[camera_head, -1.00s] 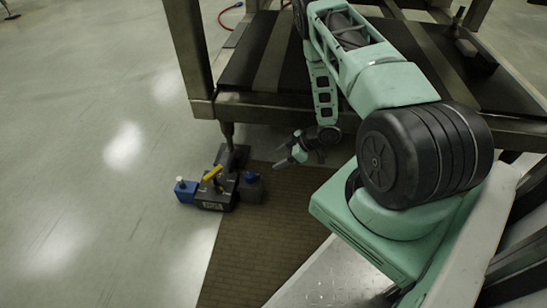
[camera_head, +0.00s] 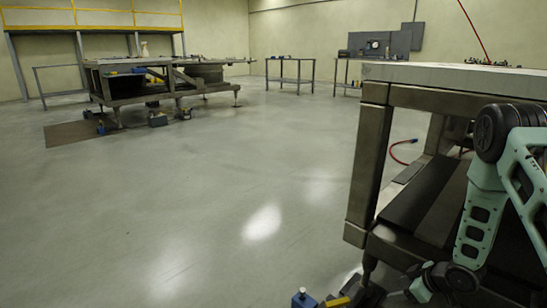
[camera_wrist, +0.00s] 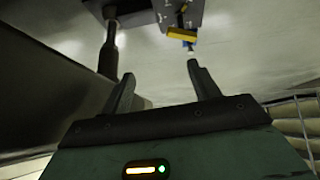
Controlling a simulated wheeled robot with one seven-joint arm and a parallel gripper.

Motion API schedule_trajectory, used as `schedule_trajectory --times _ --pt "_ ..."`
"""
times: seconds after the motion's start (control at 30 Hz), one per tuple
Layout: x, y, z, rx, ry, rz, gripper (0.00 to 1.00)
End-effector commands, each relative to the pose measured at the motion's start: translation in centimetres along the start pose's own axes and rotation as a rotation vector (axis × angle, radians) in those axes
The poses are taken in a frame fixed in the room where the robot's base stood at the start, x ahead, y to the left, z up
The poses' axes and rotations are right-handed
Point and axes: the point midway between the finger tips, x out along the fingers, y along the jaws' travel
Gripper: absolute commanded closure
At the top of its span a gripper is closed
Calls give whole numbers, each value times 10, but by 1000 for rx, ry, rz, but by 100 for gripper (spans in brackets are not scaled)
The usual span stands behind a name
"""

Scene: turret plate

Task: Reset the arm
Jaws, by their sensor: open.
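My arm (camera_head: 487,215) is folded low at the right of the head view, in front of the near table's lower shelf. My gripper (camera_head: 418,285) hangs near the bottom edge of that view, close to the table's foot; its tips are small there. In the wrist view my gripper (camera_wrist: 160,76) has its two dark fingers apart with nothing between them. Beyond the fingertips is a grey clamp-like unit with a yellow handle (camera_wrist: 183,33), apart from the fingers. The same yellow handle (camera_head: 338,302) is cut off at the bottom of the head view.
The near table (camera_head: 375,150) stands at right; its dark foot post (camera_wrist: 109,55) is left of my fingers in the wrist view. A blue block (camera_head: 303,299) is on the floor. A far workbench (camera_head: 130,98) stands at left. The middle floor is clear.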

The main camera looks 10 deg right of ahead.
Motion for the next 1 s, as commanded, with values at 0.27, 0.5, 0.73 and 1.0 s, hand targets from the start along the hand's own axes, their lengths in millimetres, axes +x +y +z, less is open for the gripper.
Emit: schedule_trajectory --times 0.27,0.5,0.73,1.0 --pt "-54 -71 -139 18 -153 44 39" --pt "-132 -184 -196 41 -296 0 39" --pt "-216 -289 -193 37 -438 -72 39" --pt "-291 -363 -158 10 -566 -137 39"
